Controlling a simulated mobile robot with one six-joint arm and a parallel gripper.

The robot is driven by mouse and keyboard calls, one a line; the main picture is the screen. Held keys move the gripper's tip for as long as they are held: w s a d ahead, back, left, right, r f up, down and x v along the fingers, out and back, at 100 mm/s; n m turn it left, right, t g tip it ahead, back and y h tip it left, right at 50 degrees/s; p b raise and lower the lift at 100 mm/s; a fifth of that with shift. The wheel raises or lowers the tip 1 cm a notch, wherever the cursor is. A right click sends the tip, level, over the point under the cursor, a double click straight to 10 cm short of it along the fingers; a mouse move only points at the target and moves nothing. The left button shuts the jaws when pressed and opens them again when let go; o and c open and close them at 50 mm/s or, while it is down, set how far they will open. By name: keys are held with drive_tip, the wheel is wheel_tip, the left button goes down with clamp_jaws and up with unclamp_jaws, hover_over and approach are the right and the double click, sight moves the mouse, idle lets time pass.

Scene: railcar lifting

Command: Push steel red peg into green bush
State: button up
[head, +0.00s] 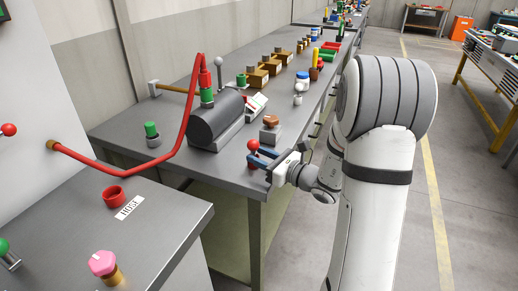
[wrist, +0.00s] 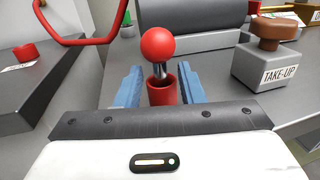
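A steel peg with a red ball top (head: 253,146) stands near the front edge of the grey bench. In the wrist view the red ball (wrist: 158,44) sits on a short steel shaft, which goes down into a red sleeve (wrist: 162,90). My gripper (head: 262,158) is at this sleeve, with a blue finger on each side in the wrist view (wrist: 158,88). The fingers look open; I cannot tell whether either touches the sleeve.
A dark grey drum (head: 214,115) lies behind the peg. A TAKE-UP block (wrist: 269,65) with a brown knob stands to the right.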

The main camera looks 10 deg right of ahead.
drive_tip(key=x, duration=0.2)
drive_tip(key=shift+w+a, duration=0.2)
drive_tip(key=shift+c, duration=0.5)
clamp_jaws()
